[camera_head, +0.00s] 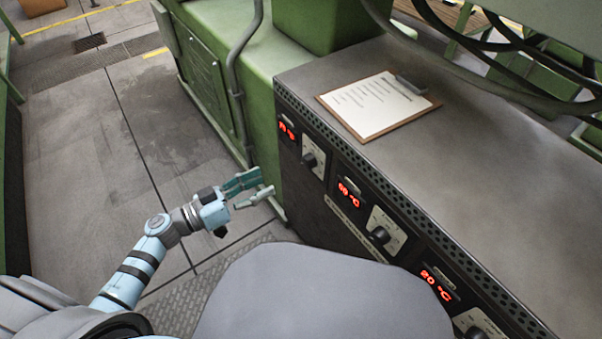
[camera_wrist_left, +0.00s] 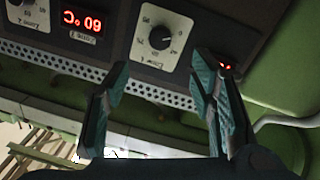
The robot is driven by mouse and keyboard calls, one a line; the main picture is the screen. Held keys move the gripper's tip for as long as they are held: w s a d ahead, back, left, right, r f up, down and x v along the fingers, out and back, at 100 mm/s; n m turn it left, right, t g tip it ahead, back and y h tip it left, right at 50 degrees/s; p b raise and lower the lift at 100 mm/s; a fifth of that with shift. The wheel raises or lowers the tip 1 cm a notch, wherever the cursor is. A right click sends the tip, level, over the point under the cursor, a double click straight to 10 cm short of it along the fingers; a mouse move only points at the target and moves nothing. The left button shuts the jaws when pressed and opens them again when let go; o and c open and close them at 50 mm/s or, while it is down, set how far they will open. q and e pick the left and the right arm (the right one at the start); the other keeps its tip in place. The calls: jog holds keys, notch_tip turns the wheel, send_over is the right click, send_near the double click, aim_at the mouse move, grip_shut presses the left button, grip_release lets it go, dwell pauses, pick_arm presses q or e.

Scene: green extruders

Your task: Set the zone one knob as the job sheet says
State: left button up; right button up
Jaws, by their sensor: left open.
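The zone one knob (camera_head: 309,160) is a dark dial on a white plate, nearest the far end of the black control panel. In the left wrist view the knob (camera_wrist_left: 160,37) appears upside down, its scale partly readable. The zone one display (camera_head: 286,130) glows red; its digits are unclear, and a finger mostly hides it in the wrist view. My left gripper (camera_head: 262,184) is open and empty, just left of the panel and apart from the knob. The job sheet (camera_head: 372,104) lies on a clipboard on the cabinet top; its text is too small to read.
A second display (camera_head: 349,192) reads 60 °C, with its knob (camera_head: 380,235) beside it. A third display (camera_head: 440,284) reads 20 °C, with another knob (camera_head: 476,333) below. Green machinery and a grey pipe (camera_head: 233,75) stand beyond the panel. Black hoses hang at upper right.

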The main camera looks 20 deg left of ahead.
aim_at(304, 162)
pick_arm(q)
jog(key=b+x, duration=0.2)
jog(key=x, duration=1)
jog(key=shift+w+d+b, duration=0.1)
jog(key=shift+b, duration=0.3)
jog(key=shift+r, duration=0.1)
jog(key=c, duration=1.1)
pick_arm(e)
jog(key=shift+m+t, duration=0.3)
jog(key=shift+t, duration=0.2)
jog(key=w, duration=0.1)
jog(key=w+a, duration=0.1)
jog(key=w, duration=0.1)
jog(key=w+a, duration=0.1)
jog(key=shift+w+f, duration=0.25)
